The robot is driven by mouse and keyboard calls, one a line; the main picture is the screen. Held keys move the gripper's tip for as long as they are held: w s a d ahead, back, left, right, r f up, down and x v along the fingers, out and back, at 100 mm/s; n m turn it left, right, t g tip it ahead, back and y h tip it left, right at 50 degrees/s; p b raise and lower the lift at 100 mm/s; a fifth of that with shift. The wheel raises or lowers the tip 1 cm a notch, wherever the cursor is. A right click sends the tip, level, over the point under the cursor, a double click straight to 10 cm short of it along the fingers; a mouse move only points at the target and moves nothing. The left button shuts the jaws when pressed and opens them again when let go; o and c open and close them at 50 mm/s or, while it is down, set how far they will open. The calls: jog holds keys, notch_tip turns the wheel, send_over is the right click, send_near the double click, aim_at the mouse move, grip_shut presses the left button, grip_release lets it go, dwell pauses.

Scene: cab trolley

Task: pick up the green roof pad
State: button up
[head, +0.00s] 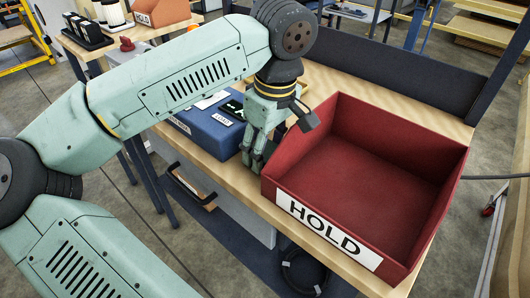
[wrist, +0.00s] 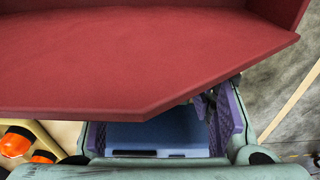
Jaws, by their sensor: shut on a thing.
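My gripper (head: 256,160) points down beside the left wall of the red HOLD bin, between that bin and a blue case. In the wrist view, a blue block-like piece (wrist: 160,132) fills the space between the two purple finger pads of my gripper (wrist: 163,125), which is shut on it. The red bin wall hides part of this piece. In the head view my fingers hide the piece.
The red HOLD bin (head: 326,232) stands empty on the wooden bench (head: 232,186), very close to my gripper. The blue case (head: 205,138) with labels lies to its left. Orange-topped items (wrist: 18,137) show at the wrist view's lower left. A dark panel (head: 385,72) stands behind the bench.

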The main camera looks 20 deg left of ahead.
aim_at(266, 149)
jog(key=c, duration=0.3)
jog(key=shift+r, duration=0.1)
notch_tip(266, 149, up, 10)
jog(key=shift+b, duration=0.35)
jog(key=o, duration=0.6)
jog(key=c, duration=0.4)
jog(key=shift+c, duration=0.3)
